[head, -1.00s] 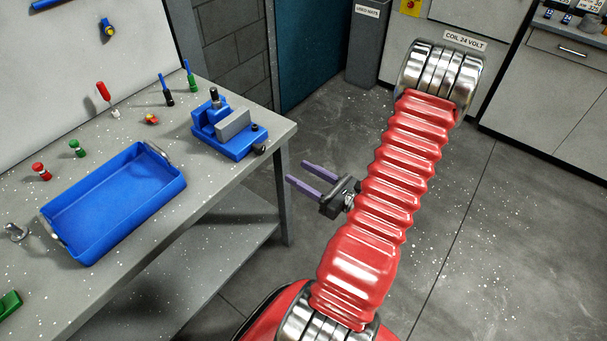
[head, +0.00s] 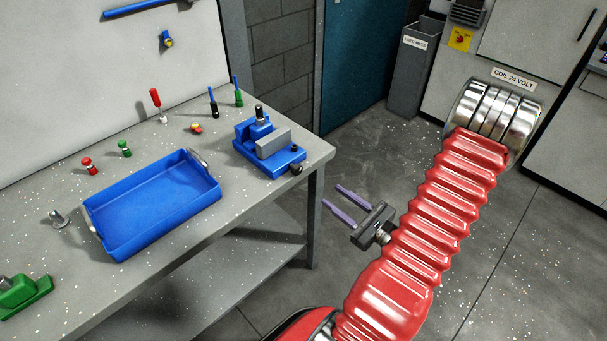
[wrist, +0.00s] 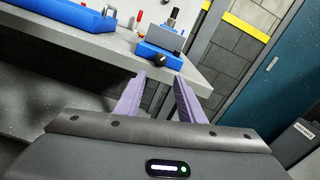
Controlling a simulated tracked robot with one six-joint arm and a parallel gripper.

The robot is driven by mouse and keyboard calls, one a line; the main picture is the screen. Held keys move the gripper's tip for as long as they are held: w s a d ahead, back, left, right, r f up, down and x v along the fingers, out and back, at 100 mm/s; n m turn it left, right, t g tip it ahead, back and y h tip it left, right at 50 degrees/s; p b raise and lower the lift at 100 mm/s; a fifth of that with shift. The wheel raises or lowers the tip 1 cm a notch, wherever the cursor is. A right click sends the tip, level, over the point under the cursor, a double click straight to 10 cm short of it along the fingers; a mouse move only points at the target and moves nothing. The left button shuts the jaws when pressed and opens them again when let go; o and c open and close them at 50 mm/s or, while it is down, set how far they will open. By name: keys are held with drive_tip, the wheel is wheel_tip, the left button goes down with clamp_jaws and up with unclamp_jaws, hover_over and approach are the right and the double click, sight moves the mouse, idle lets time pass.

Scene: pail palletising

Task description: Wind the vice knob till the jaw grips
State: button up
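The blue vice (head: 268,148) stands on the grey workbench near its right corner, with a grey jaw block (head: 274,143) on top. A dark knob (head: 296,169) sits at its front right end, by the bench edge. In the wrist view the vice (wrist: 163,37) is beyond my fingers, and its dark knob (wrist: 159,58) shows just above and between the fingertips. My gripper (head: 340,200) has two purple fingers, apart and empty, off the bench to the right of and lower in the picture than the vice. In the wrist view the open gripper (wrist: 157,80) points toward the knob without touching it.
A blue tray (head: 212,200) lies left of the vice on the workbench (head: 225,228). Red, green and dark-handled small items stand behind it. A green object (head: 25,292) is at the near left. A bench leg (head: 313,232) stands below the corner. Open floor lies right.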

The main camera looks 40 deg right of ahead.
sight(299, 172)
drive_tip(key=shift+w, duration=0.1)
drive_tip(key=shift+w+a, duration=0.2)
drive_tip(key=shift+w, duration=6.6)
drive_tip(key=shift+c, duration=0.4)
drive_tip(key=c, duration=0.7)
drive_tip(key=m, duration=0.4)
drive_tip(key=shift+m, duration=0.4)
